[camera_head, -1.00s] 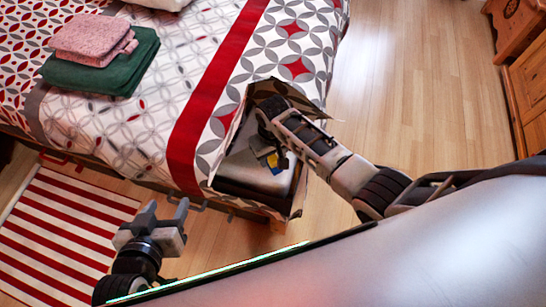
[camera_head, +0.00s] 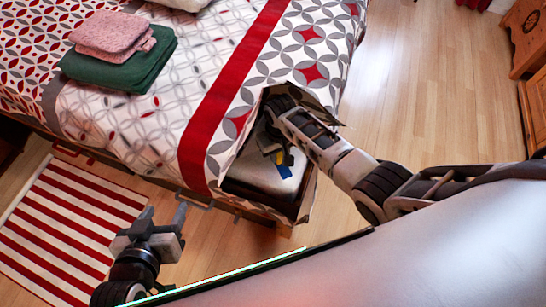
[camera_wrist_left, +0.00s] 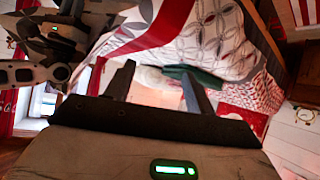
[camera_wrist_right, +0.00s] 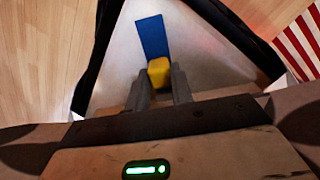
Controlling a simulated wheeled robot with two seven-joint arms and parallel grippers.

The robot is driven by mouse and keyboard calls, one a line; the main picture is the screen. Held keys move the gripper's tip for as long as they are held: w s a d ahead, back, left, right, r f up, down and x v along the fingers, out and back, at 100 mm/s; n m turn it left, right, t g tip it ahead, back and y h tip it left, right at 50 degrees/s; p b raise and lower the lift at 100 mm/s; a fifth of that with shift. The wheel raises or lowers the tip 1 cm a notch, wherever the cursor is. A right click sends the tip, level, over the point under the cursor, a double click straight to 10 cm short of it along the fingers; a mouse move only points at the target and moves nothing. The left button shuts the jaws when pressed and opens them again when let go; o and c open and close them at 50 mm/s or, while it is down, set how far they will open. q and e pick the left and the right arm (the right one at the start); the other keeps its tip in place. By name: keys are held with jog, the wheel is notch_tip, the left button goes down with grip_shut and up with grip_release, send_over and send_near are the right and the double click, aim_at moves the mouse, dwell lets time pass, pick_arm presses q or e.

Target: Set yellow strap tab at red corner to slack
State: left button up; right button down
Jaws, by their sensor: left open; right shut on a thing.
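The yellow strap tab (camera_wrist_right: 159,70) is a small yellow block between my right fingertips in the right wrist view. My right gripper (camera_wrist_right: 161,84) is shut on it, over a pale grey surface with a blue strip (camera_wrist_right: 152,37) just beyond the tab. In the head view my right gripper (camera_head: 277,154) reaches under the raised cover at the bed's near corner, and the blue strip (camera_head: 284,171) shows beside it. The tab is mostly hidden there. My left gripper (camera_head: 164,216) is open and empty, low beside the bed. I cannot make out a red corner mark.
The bed's patterned cover (camera_head: 120,125) has a wide red band (camera_head: 215,115). Folded green and pink cloths (camera_head: 118,62) lie on it. A red-striped rug (camera_head: 72,225) is at left. Bare wood floor (camera_head: 430,85) is free at right, with wooden furniture (camera_head: 535,95) beyond.

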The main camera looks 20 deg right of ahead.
aim_at(279, 155)
jog(key=shift+w+a, duration=0.1)
jog(key=c, duration=1.2)
grip_release()
pick_arm(q)
jog(key=shift+s+a+f, duration=0.1)
pick_arm(e)
jog(key=shift+r, duration=0.1)
notch_tip(279, 155, up, 4)
jog(key=shift+f+p, duration=0.15)
jog(key=shift+p, duration=0.75)
pick_arm(q)
jog(key=shift+s+a+r+y+p, duration=0.1)
jog(key=shift+a+r+y+p, duration=0.1)
jog(key=shift+r+p, duration=0.55)
jog(key=shift+a+r+y+p, duration=0.1)
jog(key=shift+a+r+p, duration=0.2)
jog(key=shift+p, duration=0.8)
pick_arm(e)
jog(key=s+a+r, duration=0.4)
jog(key=s+r, duration=0.5)
jog(key=s, duration=0.4)
jog(key=shift+s+a, duration=0.15)
jog(key=shift+s, duration=0.05)
